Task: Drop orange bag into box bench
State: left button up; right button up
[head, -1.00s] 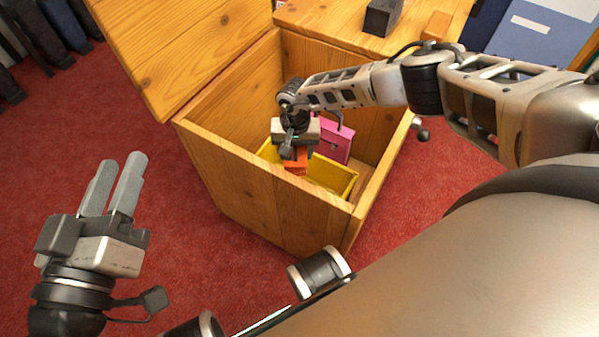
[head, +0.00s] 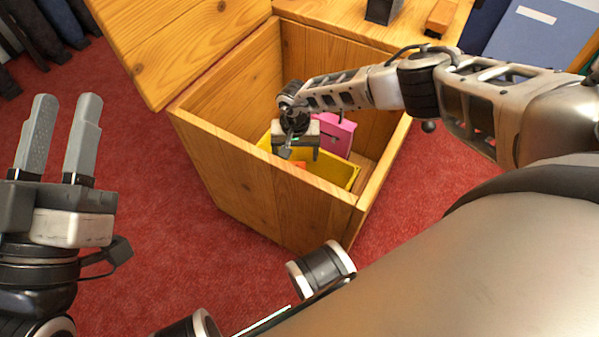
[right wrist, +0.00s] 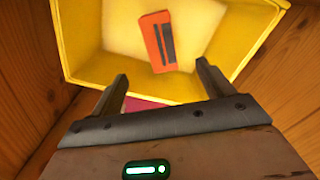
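The wooden box bench (head: 235,185) stands open with its lid (head: 190,40) raised. The orange bag (right wrist: 158,41), with a dark strip on it, lies inside a yellow open container (right wrist: 188,88) in the bench. In the head view only a bit of the orange bag (head: 300,164) shows under my right gripper (head: 300,155); the yellow container (head: 335,173) is partly covered too. My right gripper's fingers (right wrist: 161,84) are spread, with nothing between them, above the bag and apart from it. My left gripper (head: 65,98) is open and empty over the floor at the left.
A pink bag (head: 335,133) stands in the bench behind the yellow container. The bench walls surround my right gripper closely. A dark block (head: 383,10) and an orange-brown block (head: 441,17) sit on the wooden top behind. Red carpet (head: 150,185) lies clear left of the bench.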

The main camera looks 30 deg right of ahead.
pick_arm(q)
notch_tip(320, 180, down, 8)
jog(key=s+n+g+y+p, duration=0.2)
jog(key=n+g+y+p, duration=0.1)
jog(key=p, duration=0.4)
jog(key=shift+s+n+g+y, duration=0.15)
jog(key=shift+n+g+y, duration=0.3)
jog(key=shift+g, duration=0.55)
pick_arm(e)
notch_tip(320, 180, up, 16)
pick_arm(q)
jog(key=shift+d, duration=0.1)
jog(key=shift+p, duration=0.3)
